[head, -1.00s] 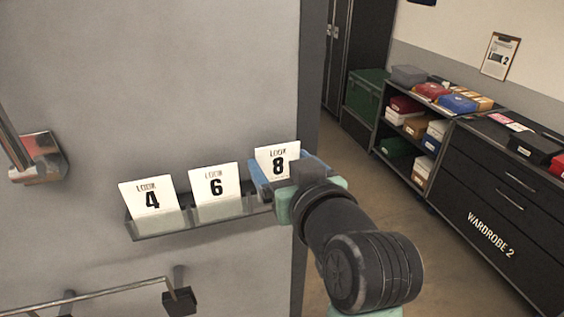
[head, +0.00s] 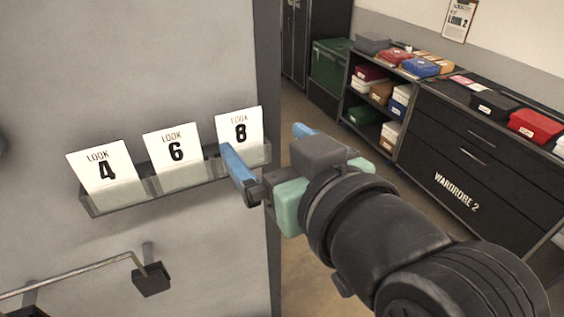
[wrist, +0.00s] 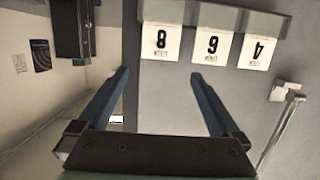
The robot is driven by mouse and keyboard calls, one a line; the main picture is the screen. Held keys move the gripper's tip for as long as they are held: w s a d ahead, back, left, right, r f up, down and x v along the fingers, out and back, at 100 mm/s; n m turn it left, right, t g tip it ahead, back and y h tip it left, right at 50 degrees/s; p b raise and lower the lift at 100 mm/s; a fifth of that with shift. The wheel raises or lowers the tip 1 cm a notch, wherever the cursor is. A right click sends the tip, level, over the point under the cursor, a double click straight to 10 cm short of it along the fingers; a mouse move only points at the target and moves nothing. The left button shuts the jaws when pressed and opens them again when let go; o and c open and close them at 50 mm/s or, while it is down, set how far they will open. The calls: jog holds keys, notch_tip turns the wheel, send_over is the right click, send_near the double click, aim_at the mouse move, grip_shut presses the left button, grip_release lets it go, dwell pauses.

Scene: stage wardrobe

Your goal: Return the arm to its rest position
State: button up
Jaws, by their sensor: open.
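My gripper (head: 268,153) is open and empty, with its two blue fingers spread apart. In the head view it is in front of the wall rack, just right of the LOOK 8 card (head: 240,129). One finger overlaps the lower left edge of that card in the picture. In the wrist view the fingers (wrist: 160,98) are wide apart with nothing between them, and the LOOK 8 card (wrist: 161,38) is beyond the tips. My arm reaches in from the lower right.
Shelves with boxes and the black WARDROBE 2 drawers (head: 455,150) stand at the right, with floor between.

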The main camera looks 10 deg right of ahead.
jog(key=s+a+r+m+t+h, duration=0.1)
jog(key=s+r+t+h, duration=0.1)
jog(key=r+t, duration=0.4)
jog(key=s+a+r+m+t+h+b, duration=0.1)
jog(key=r+t, duration=0.5)
jog(key=r, duration=1)
jog(key=s+a+m+h, duration=0.1)
jog(key=s, duration=0.1)
jog(key=shift+s+a+r+m+t+h, duration=0.15)
jog(key=shift+s+r+m+t+h, duration=0.15)
jog(key=shift+s+t+h, duration=0.1)
